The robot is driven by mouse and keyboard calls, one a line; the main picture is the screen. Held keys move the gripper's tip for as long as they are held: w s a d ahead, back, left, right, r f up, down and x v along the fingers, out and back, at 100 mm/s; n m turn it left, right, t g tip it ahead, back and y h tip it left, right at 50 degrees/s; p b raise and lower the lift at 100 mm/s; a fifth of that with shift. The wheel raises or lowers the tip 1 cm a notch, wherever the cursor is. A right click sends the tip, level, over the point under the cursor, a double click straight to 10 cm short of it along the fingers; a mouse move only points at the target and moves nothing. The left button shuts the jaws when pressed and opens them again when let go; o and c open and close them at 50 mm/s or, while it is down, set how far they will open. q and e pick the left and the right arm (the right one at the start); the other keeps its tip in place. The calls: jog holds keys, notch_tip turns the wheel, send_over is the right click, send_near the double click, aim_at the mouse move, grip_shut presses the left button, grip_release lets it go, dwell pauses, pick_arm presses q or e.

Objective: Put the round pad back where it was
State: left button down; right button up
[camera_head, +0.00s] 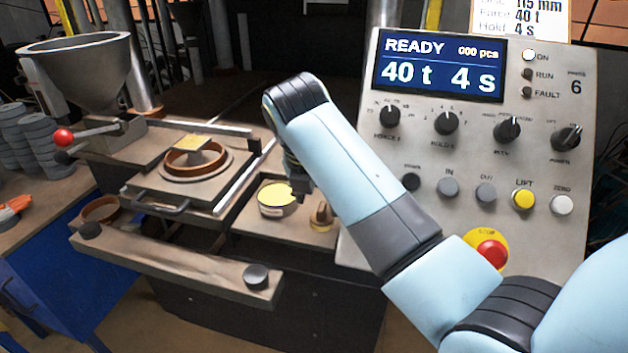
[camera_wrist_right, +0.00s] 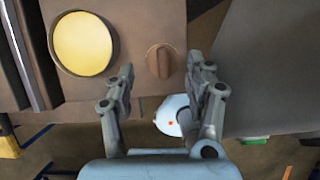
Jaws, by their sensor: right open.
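A round pad with a yellow top (camera_head: 277,195) and a pale side rests on the brown side plate (camera_head: 262,228) right of the press. Its yellow face also shows at upper left in the right wrist view (camera_wrist_right: 85,43). A small round brown piece with a raised grip bar (camera_head: 321,216) stands on the same plate to its right; it also shows in the wrist view (camera_wrist_right: 160,62). My right gripper (camera_wrist_right: 163,78) is open and empty, its fingers either side of the brown piece in that view, apparently above it. In the head view my arm partly hides the gripper. My left gripper is out of view.
A brown ring (camera_head: 198,160) with a yellow-topped square block sits on the press slide. A grey hopper (camera_head: 75,60) stands behind, grey disc stacks (camera_head: 38,140) at left. The control panel (camera_head: 470,150) reads READY. A bar with two black knobs (camera_head: 170,262) crosses the front.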

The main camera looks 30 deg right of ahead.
jog(key=v, duration=0.7)
jog(key=shift+r, duration=0.3)
jog(key=shift+s+a, duration=0.15)
